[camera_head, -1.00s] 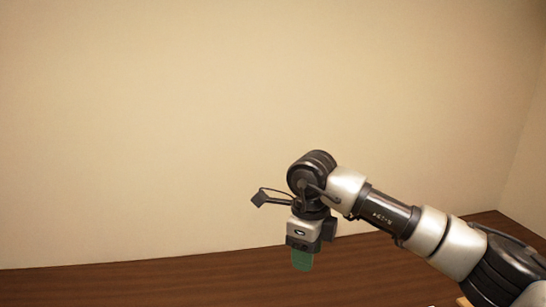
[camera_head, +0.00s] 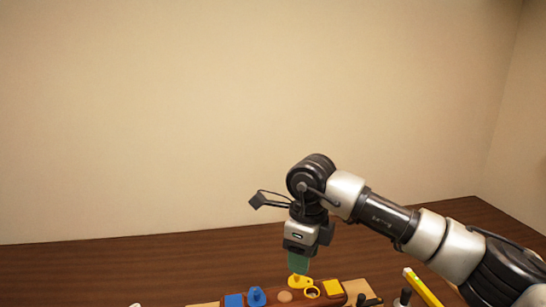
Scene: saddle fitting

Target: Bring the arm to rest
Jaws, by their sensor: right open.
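My right gripper (camera_head: 298,264) hangs down from my right arm (camera_head: 385,215), which comes in from the right. Its greenish fingers point down, above a yellow part on a brown block; whether they touch it cannot be told. The gripper is open, and nothing shows held in it. My left gripper is not in view.
A brown block (camera_head: 270,299) at the bottom edge bears blue pieces (camera_head: 256,296) and yellow pieces (camera_head: 333,288). A yellow tool (camera_head: 423,288) lies to the right, near dark-handled items (camera_head: 402,298). The wooden table (camera_head: 120,270) is clear on the left. A plain wall (camera_head: 200,110) stands behind.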

